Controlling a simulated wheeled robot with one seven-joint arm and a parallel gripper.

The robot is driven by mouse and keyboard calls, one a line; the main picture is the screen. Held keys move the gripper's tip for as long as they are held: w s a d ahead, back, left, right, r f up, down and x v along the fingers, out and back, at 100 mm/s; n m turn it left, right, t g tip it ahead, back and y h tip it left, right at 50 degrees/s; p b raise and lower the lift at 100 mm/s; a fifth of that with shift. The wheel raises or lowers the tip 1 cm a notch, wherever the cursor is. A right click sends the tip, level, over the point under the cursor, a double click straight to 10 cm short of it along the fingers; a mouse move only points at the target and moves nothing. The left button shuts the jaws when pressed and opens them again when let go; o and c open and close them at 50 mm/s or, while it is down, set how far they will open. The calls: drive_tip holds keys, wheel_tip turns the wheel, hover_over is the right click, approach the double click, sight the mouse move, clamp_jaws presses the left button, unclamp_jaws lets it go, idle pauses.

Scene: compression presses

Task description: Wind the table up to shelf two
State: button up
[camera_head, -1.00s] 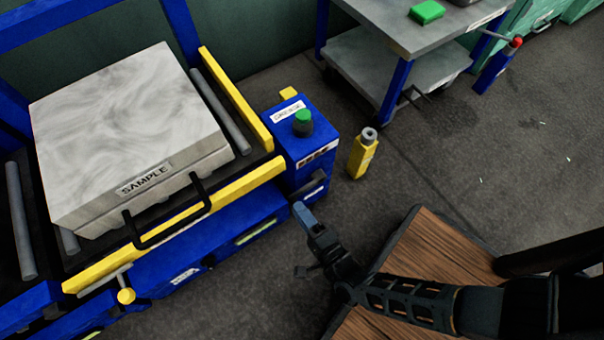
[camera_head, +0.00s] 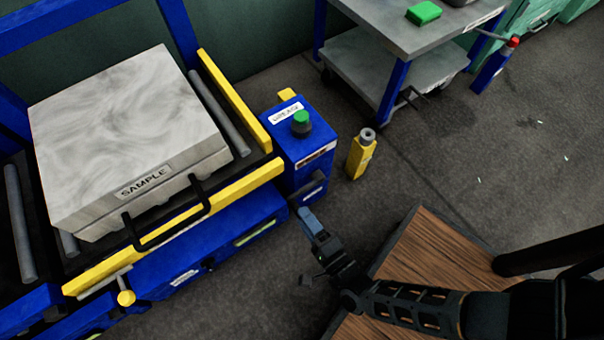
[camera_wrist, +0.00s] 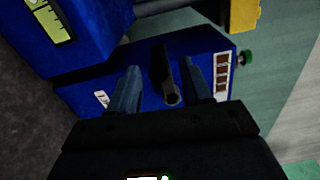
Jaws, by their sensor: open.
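The blue lift table (camera_head: 215,238) with yellow rails stands at the left of the head view. A pale block marked SAMPLE lies on its rollers. A blue box (camera_head: 318,172) with a green knob on top stands at the table's right corner. In the wrist view, a dark lever (camera_wrist: 163,68) with a round end sticks out from the box's face. My gripper (camera_head: 306,216) is just in front of that face. In the wrist view its open fingers (camera_wrist: 161,78) point at the box, one either side of the lever; I cannot tell whether they touch it.
A yellow bottle-like object (camera_head: 361,154) stands on the floor right of the box. A grey cart (camera_head: 395,72) stands at the back. A yellow T-handle knob (camera_head: 126,297) is at the table's front left. A marked scale (camera_wrist: 50,22) shows in the wrist view.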

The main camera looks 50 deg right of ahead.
drive_tip(key=shift+v, duration=2.75)
drive_tip(key=shift+r, duration=0.1)
